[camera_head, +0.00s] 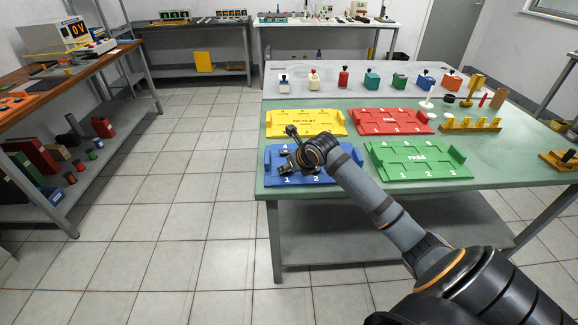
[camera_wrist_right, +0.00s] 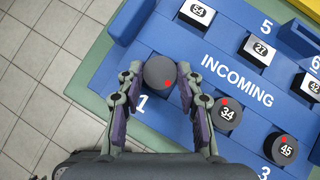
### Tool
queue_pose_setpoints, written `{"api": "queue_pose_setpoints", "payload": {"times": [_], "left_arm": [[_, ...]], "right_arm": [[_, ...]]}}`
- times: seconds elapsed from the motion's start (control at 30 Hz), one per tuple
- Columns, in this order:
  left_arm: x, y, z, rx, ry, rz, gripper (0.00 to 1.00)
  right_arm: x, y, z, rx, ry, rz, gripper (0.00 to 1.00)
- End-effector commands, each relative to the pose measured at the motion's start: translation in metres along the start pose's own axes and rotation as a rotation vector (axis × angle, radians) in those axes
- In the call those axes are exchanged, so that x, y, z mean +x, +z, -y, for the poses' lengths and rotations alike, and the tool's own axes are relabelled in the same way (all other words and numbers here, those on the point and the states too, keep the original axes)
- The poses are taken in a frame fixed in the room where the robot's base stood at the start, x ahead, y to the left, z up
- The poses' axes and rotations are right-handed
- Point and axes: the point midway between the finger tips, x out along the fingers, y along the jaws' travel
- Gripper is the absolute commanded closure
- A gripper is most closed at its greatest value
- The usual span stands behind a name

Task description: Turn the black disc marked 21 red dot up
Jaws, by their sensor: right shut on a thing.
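My right gripper (camera_wrist_right: 158,80) is shut on a dark grey disc (camera_wrist_right: 156,70) in the right wrist view, above the blue tray (camera_wrist_right: 125,88) near its "1" mark. A red dot shows at the disc's lower right edge. No number can be read on it, so I cannot confirm that it is 21. In the head view the right gripper (camera_head: 290,152) is over the left part of the blue tray (camera_head: 348,154); the disc cannot be made out there. My left gripper is not in view.
Discs marked 34 (camera_wrist_right: 227,114) and 45 (camera_wrist_right: 281,149), each with a red dot, stand on the blue tray. White-topped pieces 54 (camera_wrist_right: 197,13), 27 (camera_wrist_right: 261,47) and 42 are farther up. Yellow (camera_head: 335,130), red (camera_head: 425,130) and green (camera_head: 455,173) trays lie nearby.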

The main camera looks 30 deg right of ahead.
Motion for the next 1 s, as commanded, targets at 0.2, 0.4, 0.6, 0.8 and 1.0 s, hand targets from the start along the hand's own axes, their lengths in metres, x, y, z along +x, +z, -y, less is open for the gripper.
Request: {"api": "queue_pose_setpoints", "payload": {"times": [0.2, 0.4, 0.6, 0.8, 1.0], "left_arm": [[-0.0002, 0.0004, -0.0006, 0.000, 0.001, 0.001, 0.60], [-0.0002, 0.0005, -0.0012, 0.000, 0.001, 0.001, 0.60], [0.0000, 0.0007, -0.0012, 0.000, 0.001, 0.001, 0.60], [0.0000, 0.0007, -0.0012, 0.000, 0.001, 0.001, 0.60], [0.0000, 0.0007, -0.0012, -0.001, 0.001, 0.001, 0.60]], "right_arm": [[-0.0002, 0.0004, -0.0001, 0.000, 0.000, 0.001, 0.96], [-0.0003, 0.0005, -0.0001, 0.000, 0.000, 0.001, 0.96], [0.0005, -0.0003, -0.0001, 0.000, 0.000, 0.001, 0.96], [0.0009, -0.0006, -0.0001, 0.000, 0.000, 0.001, 0.48], [0.0009, -0.0007, -0.0001, 0.000, 0.000, 0.000, 0.37]]}}
